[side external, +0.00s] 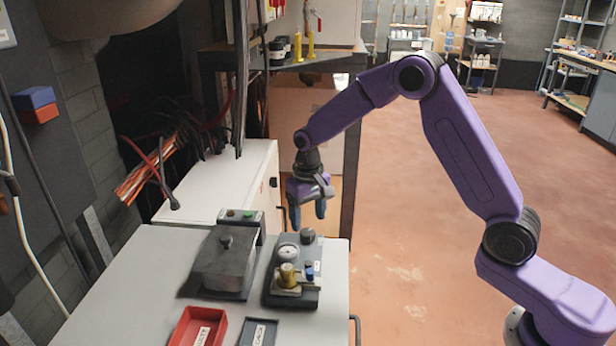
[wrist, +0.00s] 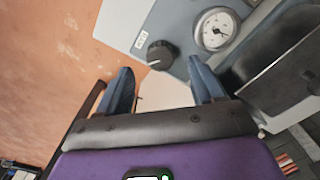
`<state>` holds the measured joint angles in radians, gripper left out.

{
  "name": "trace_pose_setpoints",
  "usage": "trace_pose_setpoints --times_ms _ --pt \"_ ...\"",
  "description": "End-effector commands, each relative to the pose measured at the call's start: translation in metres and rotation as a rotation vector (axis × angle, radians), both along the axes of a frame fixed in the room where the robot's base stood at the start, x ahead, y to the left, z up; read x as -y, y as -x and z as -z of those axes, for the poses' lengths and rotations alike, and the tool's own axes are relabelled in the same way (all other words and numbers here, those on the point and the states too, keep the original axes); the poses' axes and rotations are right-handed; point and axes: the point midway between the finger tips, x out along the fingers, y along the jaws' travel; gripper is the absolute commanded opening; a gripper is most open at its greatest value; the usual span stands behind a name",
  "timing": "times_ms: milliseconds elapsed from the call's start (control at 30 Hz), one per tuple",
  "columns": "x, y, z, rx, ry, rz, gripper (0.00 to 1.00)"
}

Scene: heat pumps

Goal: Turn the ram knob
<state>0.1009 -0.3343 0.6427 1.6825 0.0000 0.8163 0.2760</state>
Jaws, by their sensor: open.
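The ram knob appears to be the round black knob (wrist: 160,54) beside a small white label in the wrist view. It also shows at the far end of the dark panel in the side view (side external: 307,236). My gripper (wrist: 163,84) is open and empty. Its two blue fingers point toward the panel, with the knob ahead of the gap between them and not touched. In the side view my gripper (side external: 307,222) hangs above the far end of the panel.
A white dial gauge (wrist: 216,29) is right beside the knob. The panel (side external: 270,285) also carries a brass fitting (side external: 288,276) and a blue part. A dark grey block (side external: 226,260) stands to the left. A red tray (side external: 199,328) lies in front. Open floor is to the right.

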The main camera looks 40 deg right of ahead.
Motion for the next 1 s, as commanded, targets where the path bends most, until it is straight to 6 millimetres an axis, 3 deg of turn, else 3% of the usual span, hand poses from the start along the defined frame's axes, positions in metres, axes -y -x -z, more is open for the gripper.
trace_pose_setpoints --times_ms 100,500,700,1000 --pt "-0.001 -0.001 -0.028 0.007 -0.002 0.0 0.67" --pt "0.0 0.0 -0.106 0.004 -0.001 0.0 0.67" --pt "-0.001 0.0 -0.127 0.002 -0.001 0.0 0.67" --pt "0.0 0.0 -0.132 0.0 0.0 0.0 0.67"
